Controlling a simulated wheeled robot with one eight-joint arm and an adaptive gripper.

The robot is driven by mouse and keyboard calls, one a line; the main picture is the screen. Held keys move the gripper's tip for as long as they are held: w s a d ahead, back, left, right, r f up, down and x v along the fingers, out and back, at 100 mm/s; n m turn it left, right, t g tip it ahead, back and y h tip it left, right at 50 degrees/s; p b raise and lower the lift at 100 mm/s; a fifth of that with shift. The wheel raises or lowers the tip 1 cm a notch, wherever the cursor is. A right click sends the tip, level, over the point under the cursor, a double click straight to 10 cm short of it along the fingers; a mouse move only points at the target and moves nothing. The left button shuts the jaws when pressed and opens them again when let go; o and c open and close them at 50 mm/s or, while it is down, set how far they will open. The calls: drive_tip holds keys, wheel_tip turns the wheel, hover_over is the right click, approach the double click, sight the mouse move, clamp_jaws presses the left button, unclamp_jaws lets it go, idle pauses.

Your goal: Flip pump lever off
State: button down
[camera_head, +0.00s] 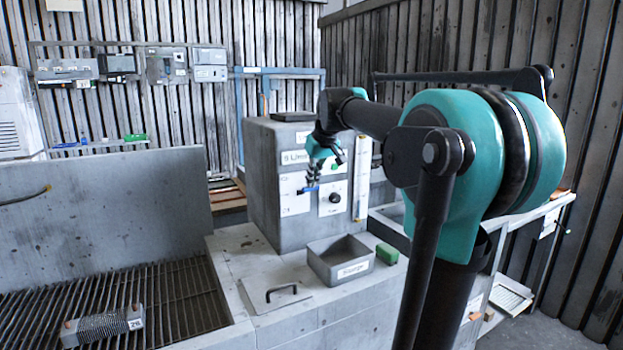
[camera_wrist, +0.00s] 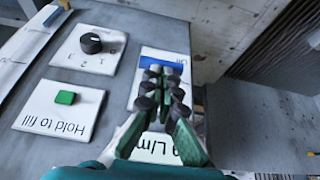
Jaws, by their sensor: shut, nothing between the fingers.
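The grey pump housing (camera_head: 280,150) stands on the counter, with white control plates on its front. A blue piece that looks like the lever (camera_head: 307,189) shows on the left plate. In the wrist view, the blue piece (camera_wrist: 152,60) lies just beyond the fingertips, beside the word "Off"; the fingers partly cover it and its plate. I cannot tell its exact position. My gripper (camera_head: 311,180) is in front of that plate, fingers together and empty. It also shows in the wrist view (camera_wrist: 162,88). I cannot tell whether the fingertips touch the blue piece.
A black knob (camera_wrist: 91,43) and a green button (camera_wrist: 65,97) marked "Hold to fill" sit beside the lever plate. Below the housing are an open tray (camera_head: 322,268), a green block (camera_head: 387,254) and a hatch handle (camera_head: 282,291). A finned block (camera_head: 100,327) lies on the grate.

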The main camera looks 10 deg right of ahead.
wheel_tip(320, 180, down, 10)
drive_tip(key=s+t+y, duration=0.2)
drive_tip(key=t, duration=0.3)
drive_tip(key=shift+s+d+t, duration=0.2)
drive_tip(key=shift+d+t, duration=0.2)
drive_tip(key=shift+f, duration=0.15)
idle(0.6)
